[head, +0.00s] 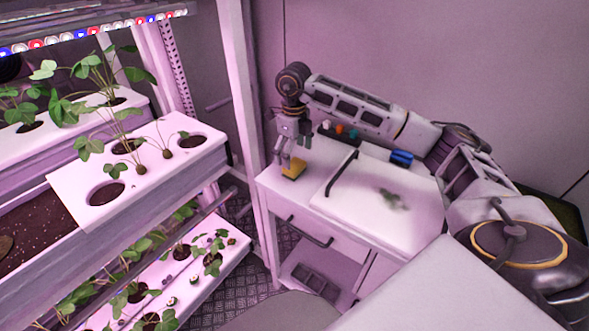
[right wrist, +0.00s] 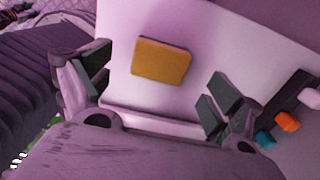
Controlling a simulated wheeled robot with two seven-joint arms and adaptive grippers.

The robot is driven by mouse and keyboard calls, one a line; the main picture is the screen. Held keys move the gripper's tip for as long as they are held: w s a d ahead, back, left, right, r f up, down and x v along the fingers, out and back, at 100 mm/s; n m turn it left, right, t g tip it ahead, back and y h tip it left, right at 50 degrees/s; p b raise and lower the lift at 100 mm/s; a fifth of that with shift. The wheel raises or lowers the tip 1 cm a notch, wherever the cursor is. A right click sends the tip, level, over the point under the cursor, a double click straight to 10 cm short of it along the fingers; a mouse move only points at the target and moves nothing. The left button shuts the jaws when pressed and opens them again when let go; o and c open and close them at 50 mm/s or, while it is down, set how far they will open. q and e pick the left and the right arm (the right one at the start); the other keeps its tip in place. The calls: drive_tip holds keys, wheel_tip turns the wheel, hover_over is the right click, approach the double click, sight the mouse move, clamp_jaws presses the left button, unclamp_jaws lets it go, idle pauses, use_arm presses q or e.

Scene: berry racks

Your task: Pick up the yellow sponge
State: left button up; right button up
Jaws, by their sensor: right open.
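The yellow sponge (head: 293,170) lies flat on the left part of the white cabinet top. It also shows in the right wrist view (right wrist: 161,61), between the two fingers and beyond their tips. My right gripper (head: 288,160) is open and empty, pointing down just above the sponge. In the right wrist view the right gripper (right wrist: 153,88) has its fingers wide apart, one on each side of the sponge and not touching it. My left gripper is not in view.
The white cabinet top (head: 325,210) holds a dark handle bar (head: 342,174), a blue item (head: 401,157) and a small blurred green thing (head: 393,199). Small orange and teal items (right wrist: 287,121) lie near the gripper. A rack post (head: 243,90) and plant troughs (head: 130,190) stand left.

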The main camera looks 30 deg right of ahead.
sight(294, 164)
idle(0.3)
drive_tip(key=shift+d+f, duration=0.1)
drive_tip(key=shift+f, duration=2.5)
drive_tip(key=c, duration=0.9)
